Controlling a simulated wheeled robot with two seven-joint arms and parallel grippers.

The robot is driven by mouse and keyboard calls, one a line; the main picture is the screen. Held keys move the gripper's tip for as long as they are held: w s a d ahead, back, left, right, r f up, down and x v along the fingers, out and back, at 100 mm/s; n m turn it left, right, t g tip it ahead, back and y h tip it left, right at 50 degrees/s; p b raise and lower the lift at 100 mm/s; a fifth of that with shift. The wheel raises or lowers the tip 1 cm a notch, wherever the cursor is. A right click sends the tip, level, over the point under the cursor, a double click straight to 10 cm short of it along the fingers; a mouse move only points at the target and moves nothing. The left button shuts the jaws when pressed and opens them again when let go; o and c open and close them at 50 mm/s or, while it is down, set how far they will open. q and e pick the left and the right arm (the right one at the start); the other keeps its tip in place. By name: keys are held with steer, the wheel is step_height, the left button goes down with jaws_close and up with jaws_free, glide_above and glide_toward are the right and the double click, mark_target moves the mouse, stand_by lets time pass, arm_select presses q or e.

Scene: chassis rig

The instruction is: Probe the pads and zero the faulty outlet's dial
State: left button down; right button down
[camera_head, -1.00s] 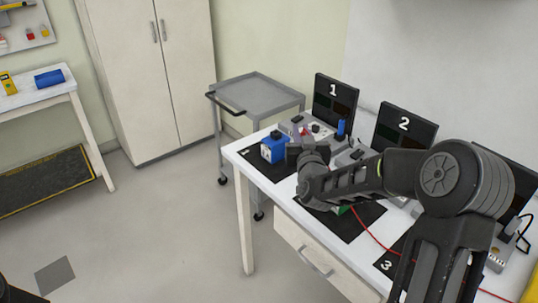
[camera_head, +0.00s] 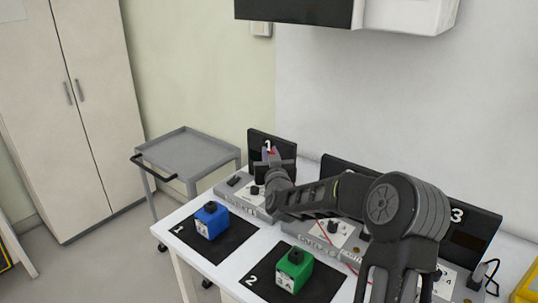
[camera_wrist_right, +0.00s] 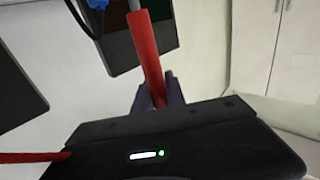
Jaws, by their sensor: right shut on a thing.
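My right gripper (camera_head: 275,163) is shut on a red probe (camera_wrist_right: 148,50) and holds it in front of panel 1 (camera_head: 259,142), above the first grey outlet unit (camera_head: 228,187). The wrist view shows the probe between the fingers. A black dial (camera_head: 254,190) shows on the first unit, and another dial (camera_head: 333,226) on the second unit (camera_head: 309,233). The arm hides most of panel 2. Panel 3 (camera_head: 478,222) is at the right. I cannot tell whether the probe tip touches a pad. My left gripper is not in view.
A blue box (camera_head: 211,220) sits on mat 1 (camera_head: 182,231), and a green box (camera_head: 293,269) on mat 2 (camera_head: 262,282). A red lead (camera_head: 352,269) runs near my right arm. A grey cart (camera_head: 188,150) stands left of the white table.

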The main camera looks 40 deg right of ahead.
step_height(320, 180, down, 6)
steer(key=b, duration=0.3)
stand_by(0.3)
steer(key=shift+f+b, duration=0.5)
steer(key=shift+f, duration=0.15)
stand_by(1.5)
step_height(320, 180, up, 7)
steer(key=p, duration=0.3)
stand_by(0.6)
stand_by(2.2)
